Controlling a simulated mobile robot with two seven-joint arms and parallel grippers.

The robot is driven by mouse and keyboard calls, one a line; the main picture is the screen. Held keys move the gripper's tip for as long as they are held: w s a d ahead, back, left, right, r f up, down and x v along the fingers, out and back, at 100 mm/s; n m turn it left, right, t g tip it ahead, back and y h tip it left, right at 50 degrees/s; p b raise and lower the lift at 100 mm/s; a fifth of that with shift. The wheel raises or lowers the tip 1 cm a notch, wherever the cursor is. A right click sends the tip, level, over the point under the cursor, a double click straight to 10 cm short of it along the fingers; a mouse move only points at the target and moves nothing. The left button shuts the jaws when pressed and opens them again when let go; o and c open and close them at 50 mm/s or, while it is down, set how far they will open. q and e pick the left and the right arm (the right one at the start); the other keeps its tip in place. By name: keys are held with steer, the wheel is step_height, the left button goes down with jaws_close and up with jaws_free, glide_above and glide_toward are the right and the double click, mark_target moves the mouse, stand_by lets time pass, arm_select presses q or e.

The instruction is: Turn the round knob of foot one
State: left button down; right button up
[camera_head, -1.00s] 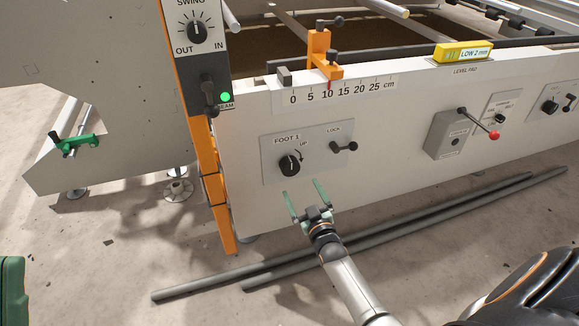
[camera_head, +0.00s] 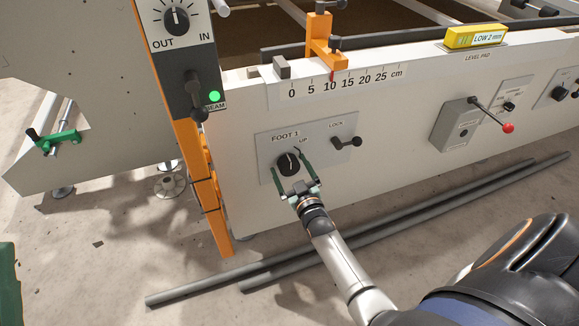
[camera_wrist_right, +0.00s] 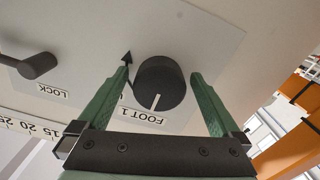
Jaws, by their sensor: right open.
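The black round knob of foot one (camera_head: 289,163) sits on a grey plate marked FOOT 1 (camera_head: 268,148), with a white pointer line and an UP arrow beside it. My right gripper (camera_head: 290,160) is open, its green fingers on either side of the knob. In the right wrist view the knob (camera_wrist_right: 160,84) stands between the two spread fingers (camera_wrist_right: 158,88), with a visible gap on each side. I cannot tell how far the fingertips reach along the knob. My left gripper is not in view.
A black LOCK lever (camera_head: 347,142) is on the same plate, to the right of the knob. An orange post (camera_head: 200,180) stands to the left. A grey box with a red-tipped lever (camera_head: 507,127) is further right. Grey rods (camera_head: 370,235) lie on the floor below.

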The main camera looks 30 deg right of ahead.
steer(key=shift+c, duration=0.3)
steer(key=c, duration=1.3)
steer(key=shift+o, duration=0.2)
steer(key=shift+r+m, duration=0.1)
steer(key=shift+m, duration=0.3)
steer(key=shift+m+p, duration=0.45)
steer(key=shift+m, duration=0.55)
steer(key=m, duration=0.4)
steer(key=shift+a+m+p, duration=0.15)
steer(key=shift+m+p, duration=0.15)
steer(key=shift+p, duration=0.1)
steer(key=m, duration=0.4)
steer(key=shift+w+a+r+m, duration=0.1)
steer(key=shift+m, duration=2)
